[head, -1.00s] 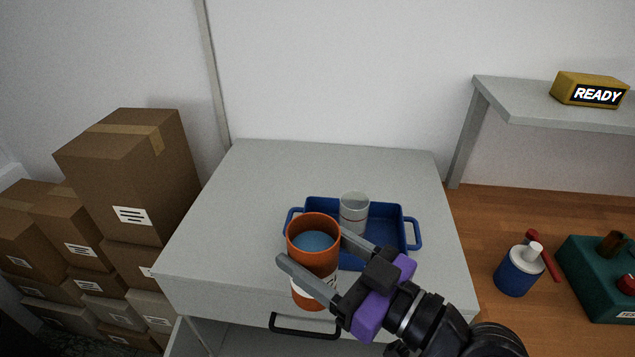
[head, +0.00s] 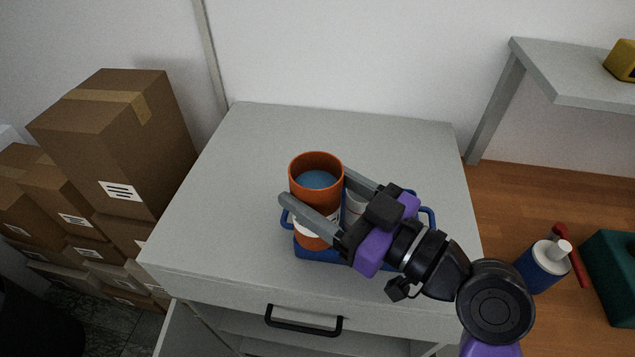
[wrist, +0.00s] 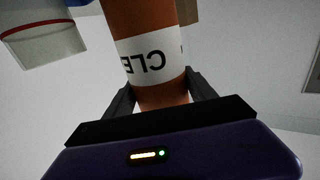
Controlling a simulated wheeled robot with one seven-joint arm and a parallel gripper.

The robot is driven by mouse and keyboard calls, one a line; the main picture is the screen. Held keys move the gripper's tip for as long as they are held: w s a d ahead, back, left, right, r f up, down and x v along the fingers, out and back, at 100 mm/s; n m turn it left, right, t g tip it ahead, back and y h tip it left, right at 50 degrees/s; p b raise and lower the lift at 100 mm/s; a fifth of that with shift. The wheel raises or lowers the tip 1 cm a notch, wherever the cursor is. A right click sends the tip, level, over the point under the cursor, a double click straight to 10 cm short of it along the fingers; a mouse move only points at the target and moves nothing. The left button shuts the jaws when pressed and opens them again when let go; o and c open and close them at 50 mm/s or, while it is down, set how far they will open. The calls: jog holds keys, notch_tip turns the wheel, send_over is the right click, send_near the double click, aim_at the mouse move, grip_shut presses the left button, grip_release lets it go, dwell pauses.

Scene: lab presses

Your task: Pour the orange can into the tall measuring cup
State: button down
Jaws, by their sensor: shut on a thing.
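The orange can (head: 317,171) is upright between the fingers of my gripper (head: 325,198), which is shut on it. Blue contents show inside its open top, and a white label wraps its side. In the wrist view the can (wrist: 158,95) fills the middle, with part of its label lettering showing. The measuring cup (head: 354,205) is mostly hidden behind my gripper and the can in the head view. In the wrist view the pale cup (wrist: 42,45) with a red line is at the upper left, apart from the can.
The blue tray (head: 318,253) on the grey cabinet top (head: 250,150) is largely covered by the can and my arm. Stacked cardboard boxes (head: 115,150) stand at the left. A blue bottle (head: 540,266) stands on the wooden surface at the right. The back of the cabinet top is clear.

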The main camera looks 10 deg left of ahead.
jog(key=shift+d, duration=0.1)
jog(key=m, duration=0.1)
jog(key=m+b, duration=0.1)
jog(key=w+d+m, duration=0.1)
jog(key=shift+f+t+y, duration=0.25)
jog(key=shift+t+y, duration=0.05)
jog(key=m, duration=0.2)
jog(key=w+d+m+t, duration=0.1)
jog(key=m, duration=0.1)
jog(key=d+m, duration=0.1)
jog(key=m, duration=0.1)
jog(key=shift+w+f+m+t+y+b, duration=0.3)
jog(key=shift+f+b, duration=0.05)
dwell(2.5)
